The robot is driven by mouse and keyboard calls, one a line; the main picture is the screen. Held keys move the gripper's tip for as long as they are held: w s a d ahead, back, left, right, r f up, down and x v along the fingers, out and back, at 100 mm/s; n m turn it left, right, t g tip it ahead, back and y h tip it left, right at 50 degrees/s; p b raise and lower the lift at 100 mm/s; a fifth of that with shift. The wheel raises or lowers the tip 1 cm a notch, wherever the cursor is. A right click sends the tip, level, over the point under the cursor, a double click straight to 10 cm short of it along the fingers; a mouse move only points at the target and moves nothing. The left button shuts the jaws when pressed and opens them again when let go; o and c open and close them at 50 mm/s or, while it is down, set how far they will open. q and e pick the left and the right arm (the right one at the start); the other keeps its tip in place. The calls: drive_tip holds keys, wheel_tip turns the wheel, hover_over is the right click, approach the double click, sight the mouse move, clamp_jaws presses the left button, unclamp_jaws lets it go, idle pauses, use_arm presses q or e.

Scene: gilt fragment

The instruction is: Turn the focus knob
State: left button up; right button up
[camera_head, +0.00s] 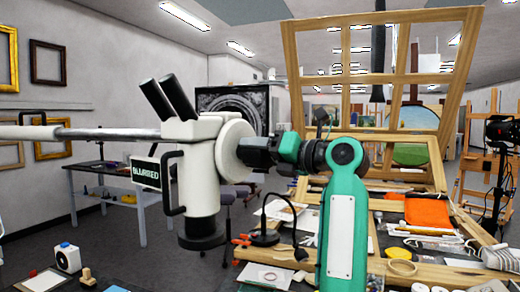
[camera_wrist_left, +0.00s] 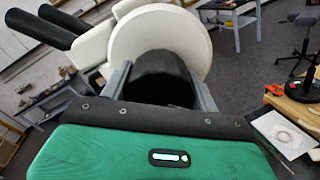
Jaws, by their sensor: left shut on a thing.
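A white microscope (camera_head: 196,165) with two black eyepieces (camera_head: 166,97) hangs from a horizontal boom (camera_head: 95,133). A small dark display (camera_head: 146,173) on it reads "BLURRED". A large white disc (camera_head: 234,148) is on its right side, and a black focus knob (camera_wrist_left: 162,72) stands out from this disc. My left gripper (camera_head: 256,152) reaches the knob from the right, on my green arm. In the left wrist view my left gripper (camera_wrist_left: 162,88) has a grey finger on each side of the knob and is shut on it. My right gripper is not in view.
A workbench with a wooden frame (camera_head: 380,35), a black-based lamp (camera_head: 264,237), an orange cloth (camera_head: 427,212) and loose tools fills the right.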

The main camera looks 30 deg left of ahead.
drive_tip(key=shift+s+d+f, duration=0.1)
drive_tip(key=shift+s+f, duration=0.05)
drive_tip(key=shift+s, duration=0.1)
use_arm(q)
drive_tip(key=o, duration=1)
drive_tip(key=shift+d, duration=0.25)
drive_tip(key=shift+d+b, duration=1)
drive_tip(key=shift+d, duration=5.7)
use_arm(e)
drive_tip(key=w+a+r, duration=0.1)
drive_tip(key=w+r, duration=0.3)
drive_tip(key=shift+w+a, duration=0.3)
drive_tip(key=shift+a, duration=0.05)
